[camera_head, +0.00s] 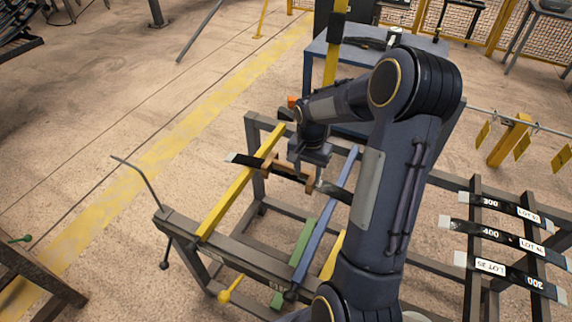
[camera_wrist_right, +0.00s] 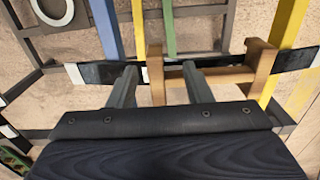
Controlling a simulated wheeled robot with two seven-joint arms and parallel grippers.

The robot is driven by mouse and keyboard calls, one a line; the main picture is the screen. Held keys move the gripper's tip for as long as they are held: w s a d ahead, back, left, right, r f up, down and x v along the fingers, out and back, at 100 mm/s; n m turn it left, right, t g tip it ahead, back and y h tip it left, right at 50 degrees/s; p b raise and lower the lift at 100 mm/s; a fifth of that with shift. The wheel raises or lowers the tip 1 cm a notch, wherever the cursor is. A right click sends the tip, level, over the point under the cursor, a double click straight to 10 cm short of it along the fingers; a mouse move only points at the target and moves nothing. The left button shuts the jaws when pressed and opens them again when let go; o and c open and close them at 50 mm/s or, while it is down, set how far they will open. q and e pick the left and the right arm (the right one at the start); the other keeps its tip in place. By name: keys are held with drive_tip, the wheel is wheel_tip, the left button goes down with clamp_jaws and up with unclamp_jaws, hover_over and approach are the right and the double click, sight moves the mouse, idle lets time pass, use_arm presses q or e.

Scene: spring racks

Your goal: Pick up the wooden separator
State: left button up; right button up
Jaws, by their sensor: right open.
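The wooden separator (camera_head: 287,172) is a light brown bar with a crosspiece at each end. It lies along a black leaf spring (camera_head: 245,160) with a white end, on the rack. In the right wrist view, the separator (camera_wrist_right: 222,76) spans the middle right, with one crosspiece between my fingers and the other to their right. My right gripper (camera_head: 308,168) points down at the separator. In the wrist view this gripper (camera_wrist_right: 160,76) is open, its fingertips either side of the near crosspiece; contact cannot be told. My left gripper is not in view.
The grey rack frame (camera_head: 240,255) carries yellow (camera_head: 235,190), green (camera_head: 300,250) and blue (camera_head: 325,215) bars. Labelled black springs (camera_head: 490,234) lie on a rack at right. A blue table (camera_head: 318,47) stands behind. Open floor lies at left.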

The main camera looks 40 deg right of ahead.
sight(310, 182)
drive_tip(key=f, duration=0.2)
drive_tip(key=f+p, duration=0.1)
drive_tip(key=f, duration=0.4)
drive_tip(key=shift+s+d+f, duration=0.1)
drive_tip(key=shift+s+d, duration=0.15)
drive_tip(key=shift+d, duration=0.1)
drive_tip(key=shift+c, duration=0.3)
clamp_jaws()
